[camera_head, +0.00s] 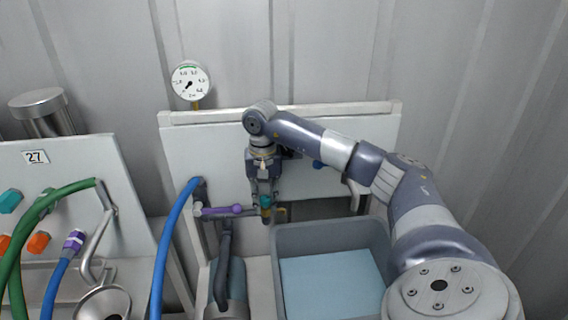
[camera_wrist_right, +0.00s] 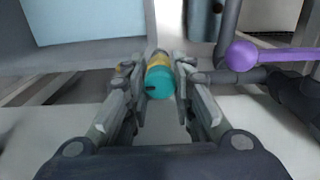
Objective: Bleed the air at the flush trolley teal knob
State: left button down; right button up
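The flush trolley's white back panel (camera_head: 215,140) stands in the middle of the head view. A small teal knob (camera_head: 266,201) sits low in front of it. In the right wrist view the teal knob (camera_wrist_right: 160,84) has a yellow collar (camera_wrist_right: 159,60) behind it. My right gripper (camera_head: 265,198) points down at the knob, and in the wrist view its fingers (camera_wrist_right: 160,88) lie close against both sides of it. It looks shut on the knob. My left gripper is in neither view.
A purple-handled lever (camera_head: 222,211) is just left of the knob; its ball end (camera_wrist_right: 242,55) shows in the wrist view. A grey tub (camera_head: 300,236) with a blue inside stands right. A gauge (camera_head: 190,81) rises above the panel. Blue (camera_head: 170,240) and green (camera_head: 40,212) hoses hang left.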

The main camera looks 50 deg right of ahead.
jog(key=shift+c, duration=0.8)
jog(key=shift+n, duration=0.8)
jog(key=n, duration=0.6)
